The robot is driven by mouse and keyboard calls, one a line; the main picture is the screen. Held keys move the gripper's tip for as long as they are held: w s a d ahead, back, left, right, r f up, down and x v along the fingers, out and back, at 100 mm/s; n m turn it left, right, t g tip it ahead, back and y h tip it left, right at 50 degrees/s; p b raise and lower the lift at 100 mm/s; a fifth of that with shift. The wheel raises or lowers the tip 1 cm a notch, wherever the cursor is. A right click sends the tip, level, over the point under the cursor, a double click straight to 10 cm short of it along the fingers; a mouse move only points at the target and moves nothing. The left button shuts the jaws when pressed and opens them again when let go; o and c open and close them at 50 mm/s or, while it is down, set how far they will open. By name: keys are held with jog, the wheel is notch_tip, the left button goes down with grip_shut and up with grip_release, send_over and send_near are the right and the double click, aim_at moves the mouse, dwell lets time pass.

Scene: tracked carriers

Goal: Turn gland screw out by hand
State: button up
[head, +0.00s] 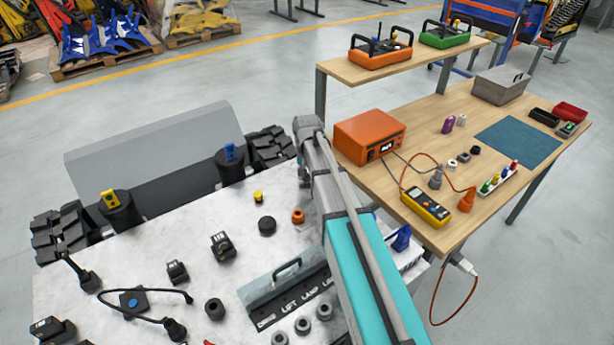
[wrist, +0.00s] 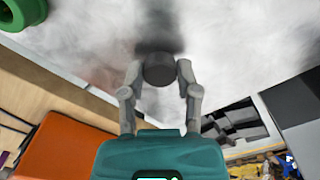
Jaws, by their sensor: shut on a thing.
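In the wrist view, my gripper (wrist: 160,75) has both fingers closed on the sides of a dark grey round part (wrist: 160,69). This part looks like the gland screw, but its thread and its seat cannot be made out. A dark blurred patch lies beyond it on the pale surface. In the head view my arm runs up from the bottom edge, and its links hide the fingertips and the held part. The pale worktop (head: 180,255) of the carrier lies to the left of my arm.
A black round cap (head: 267,225), an orange ring (head: 298,216) and a small yellow knob (head: 258,196) stand left of my arm. A handled teal-grey panel (head: 258,291) lies in front. The wooden bench with an orange box (head: 368,136) and yellow meter (head: 425,208) is close on the right.

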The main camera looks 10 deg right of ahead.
jog(key=n, duration=0.5)
jog(key=shift+n, duration=2.2)
jog(key=n, duration=0.5)
jog(key=shift+s+n, duration=0.1)
jog(key=shift+n, duration=2.3)
jog(key=o, duration=0.9)
jog(key=shift+m, duration=0.3)
